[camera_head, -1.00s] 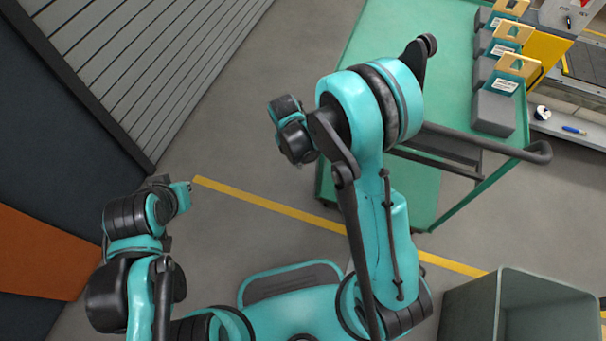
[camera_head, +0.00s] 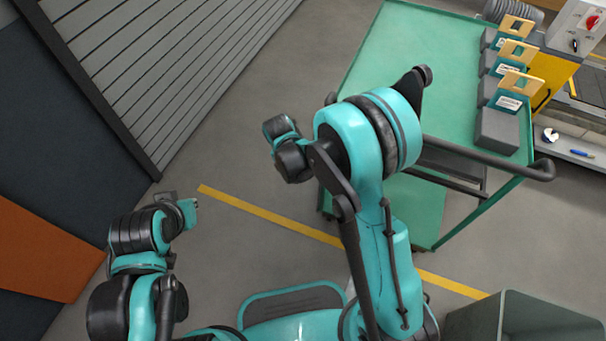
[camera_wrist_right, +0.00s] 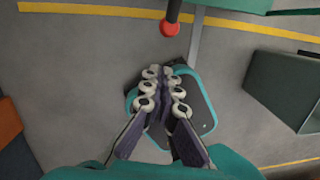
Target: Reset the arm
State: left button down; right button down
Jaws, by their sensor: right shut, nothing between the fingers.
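My right arm rises on the right of the head view, its teal elbow (camera_head: 370,130) highest and its wrist (camera_head: 288,150) bent to the left. The right gripper's fingers are not clear in that view. In the right wrist view the right gripper (camera_wrist_right: 161,84) has its two fingers together with nothing between them, above my own base. My left arm is folded at the lower left of the head view, with its wrist (camera_head: 140,230) low. The left gripper's fingers are not distinct there.
A green trolley (camera_head: 415,75) stands beyond my right arm, with several grey boxes with yellow handles (camera_head: 497,130) along its right side. A grey-green bin (camera_head: 525,320) stands at lower right. A slatted grey surface (camera_head: 160,70) lies upper left. Open floor (camera_head: 245,120) lies between.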

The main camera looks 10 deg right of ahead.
notch_tip(320, 180, up, 10)
jog(key=a+p, duration=0.2)
jog(key=p, duration=0.1)
jog(key=shift+s+p, duration=0.35)
jog(key=shift+s, duration=0.1)
jog(key=s+d+r+m+t+y, duration=0.1)
jog(key=s+d+r+m+t, duration=0.2)
jog(key=m, duration=1.1)
jog(key=s+d+r+m+t, duration=0.4)
jog(key=s+d+r+m, duration=0.4)
jog(key=m, duration=0.5)
notch_tip(320, 180, up, 3)
jog(key=shift+s+r+m+y, duration=0.15)
jog(key=shift+s+m+y, duration=0.25)
jog(key=shift+s, duration=0.8)
jog(key=shift+a, duration=0.1)
